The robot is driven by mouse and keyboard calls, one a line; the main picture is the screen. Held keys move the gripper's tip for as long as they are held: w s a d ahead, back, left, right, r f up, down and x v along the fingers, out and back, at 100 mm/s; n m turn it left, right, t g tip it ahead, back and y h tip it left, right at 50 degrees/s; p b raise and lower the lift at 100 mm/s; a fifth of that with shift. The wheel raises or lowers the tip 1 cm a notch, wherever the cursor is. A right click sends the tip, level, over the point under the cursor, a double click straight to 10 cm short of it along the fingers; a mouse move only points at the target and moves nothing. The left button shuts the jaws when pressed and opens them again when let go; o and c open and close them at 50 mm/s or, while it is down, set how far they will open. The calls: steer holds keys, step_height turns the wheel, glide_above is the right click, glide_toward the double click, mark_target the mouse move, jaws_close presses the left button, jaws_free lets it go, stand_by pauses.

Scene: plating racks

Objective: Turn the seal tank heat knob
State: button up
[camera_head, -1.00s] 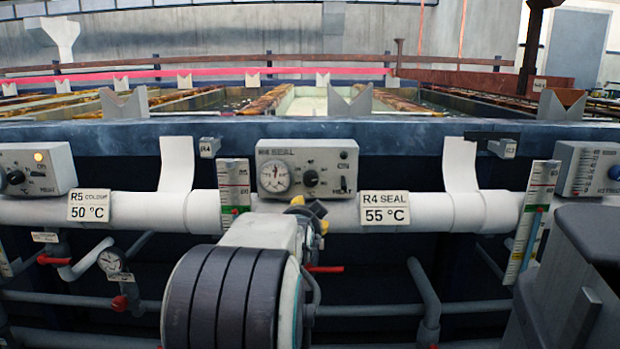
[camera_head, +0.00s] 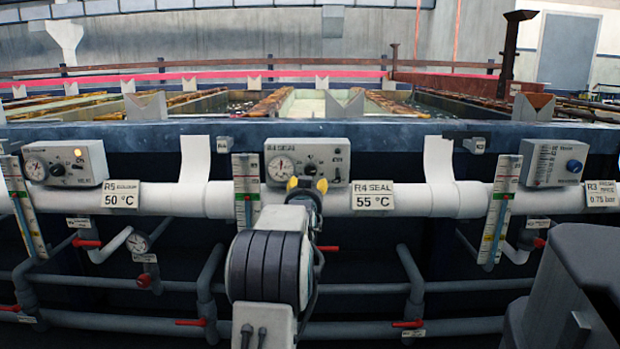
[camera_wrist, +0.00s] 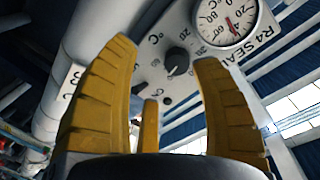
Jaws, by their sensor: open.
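The grey R4 SEAL control box (camera_head: 335,152) sits on the white pipe, with a round dial gauge (camera_head: 281,168) at its left. Its dark round knob (camera_head: 310,168) is right of the gauge; the wrist view shows the knob (camera_wrist: 177,61) with a pointer mark and printed numbers around it. My gripper (camera_head: 307,184) is just below the knob in the head view. In the wrist view my gripper (camera_wrist: 164,60) has its yellow fingers spread, with the knob between the two front tips and apart from them. A third yellow finger shows lower down. Nothing is held.
An R4 SEAL 55 °C label (camera_head: 373,197) hangs on the white pipe (camera_head: 455,196) right of my gripper. A tall scale (camera_head: 247,190) stands at the left. Other control boxes (camera_head: 65,163) flank it. Grey pipes with red-handled valves (camera_head: 190,322) run below.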

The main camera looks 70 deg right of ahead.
mark_target(310, 172)
step_height(310, 172, up, 2)
steer(key=n, duration=0.3)
steer(key=n+h, duration=0.1)
steer(key=n, duration=0.2)
steer(key=shift+r+n, duration=0.2)
steer(key=shift+n, duration=0.2)
steer(key=shift+b+x, duration=1.05)
steer(key=shift+x, duration=0.85)
steer(key=shift+p+x, duration=0.45)
steer(key=shift+x, duration=1.1)
